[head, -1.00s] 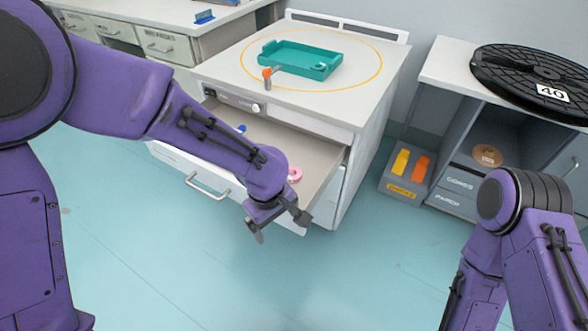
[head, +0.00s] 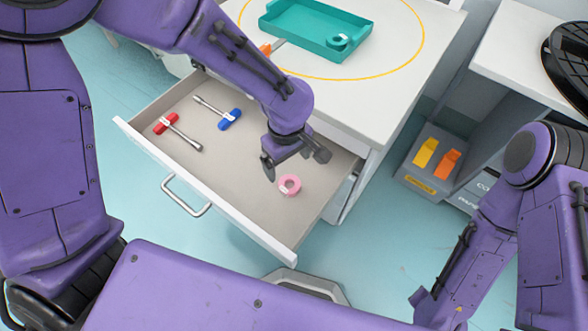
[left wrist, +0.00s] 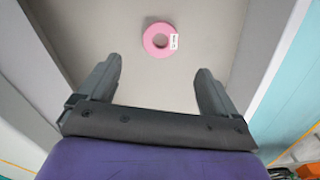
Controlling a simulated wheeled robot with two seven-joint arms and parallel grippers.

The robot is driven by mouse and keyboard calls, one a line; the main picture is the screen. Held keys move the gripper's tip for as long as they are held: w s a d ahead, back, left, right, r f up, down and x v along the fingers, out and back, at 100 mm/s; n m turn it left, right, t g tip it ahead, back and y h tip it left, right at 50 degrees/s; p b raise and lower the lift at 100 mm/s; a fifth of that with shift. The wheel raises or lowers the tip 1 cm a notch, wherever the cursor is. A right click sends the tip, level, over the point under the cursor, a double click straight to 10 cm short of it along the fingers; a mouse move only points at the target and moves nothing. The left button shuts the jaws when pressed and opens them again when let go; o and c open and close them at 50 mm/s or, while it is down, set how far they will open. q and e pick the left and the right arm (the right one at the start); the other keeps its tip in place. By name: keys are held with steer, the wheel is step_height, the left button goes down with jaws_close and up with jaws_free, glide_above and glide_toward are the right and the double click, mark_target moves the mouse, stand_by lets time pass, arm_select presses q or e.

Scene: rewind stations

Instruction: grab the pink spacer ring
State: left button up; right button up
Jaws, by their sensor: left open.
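The pink spacer ring (head: 290,185) lies flat in the open drawer (head: 235,165), near its right end. It has a small white label, and it also shows in the left wrist view (left wrist: 150,45) near the top centre. My left gripper (head: 296,166) is open and empty above the drawer, just up from the ring in the head view. In the left wrist view its two fingers (left wrist: 155,85) are spread wide, with the ring beyond the tips and roughly between their lines. My right arm shows at the right; whether its gripper is open or shut is not clear (head: 424,300).
A red-handled tool (head: 177,131) and a blue-handled tool (head: 222,116) lie in the drawer's left part. The drawer's front has a handle (head: 186,196). Above stands a teal tray (head: 318,30) on the worktop. A grey bin (head: 420,180) with yellow and orange pieces stands right.

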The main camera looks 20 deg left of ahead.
mark_target(289, 187)
arm_select(q)
step_height(289, 187, down, 9)
steer(key=b, duration=0.2)
steer(key=shift+s+d+r+b, duration=0.1)
steer(key=shift+s+b, duration=0.05)
steer(key=shift+b, duration=0.2)
steer(key=shift+f, duration=0.45)
steer(key=shift+r, duration=0.1)
steer(key=c, duration=1.1)
